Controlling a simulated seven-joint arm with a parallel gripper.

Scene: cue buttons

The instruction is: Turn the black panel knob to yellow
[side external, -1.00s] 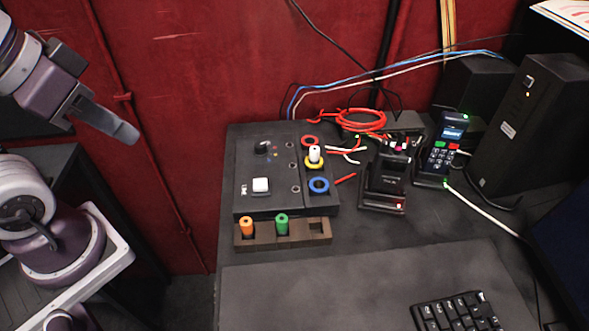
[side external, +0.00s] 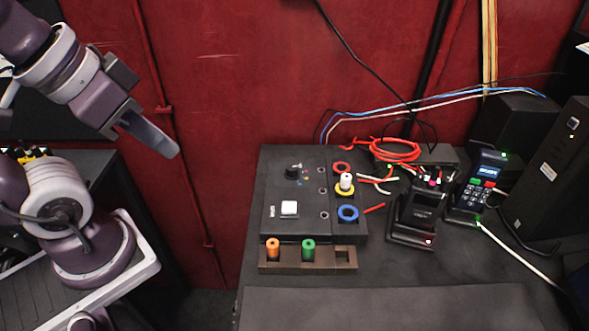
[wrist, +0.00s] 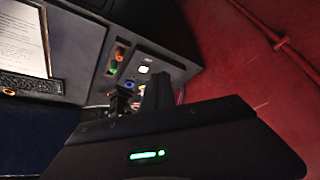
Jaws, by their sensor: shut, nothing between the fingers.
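The black knob (side external: 292,171) sits at the upper left of the black panel (side external: 283,228), with small coloured marks beside it, too small to read for its setting. The panel also carries a white square button (side external: 289,208) and a column of red, yellow and blue rings, with a white peg (side external: 346,181) in the yellow ring (side external: 345,191). My gripper (side external: 166,146) is shut and empty, in the air left of the panel and well apart from the knob. In the wrist view the panel shows small near the top middle, and the knob cannot be made out.
A wooden rack (side external: 328,259) with an orange (side external: 272,248) and a green peg (side external: 308,249) stands before the panel. Right of it are a black dock (side external: 414,214), a card terminal (side external: 480,188), red cable coils (side external: 390,150) and a black tower (side external: 552,185). A red wall stands behind.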

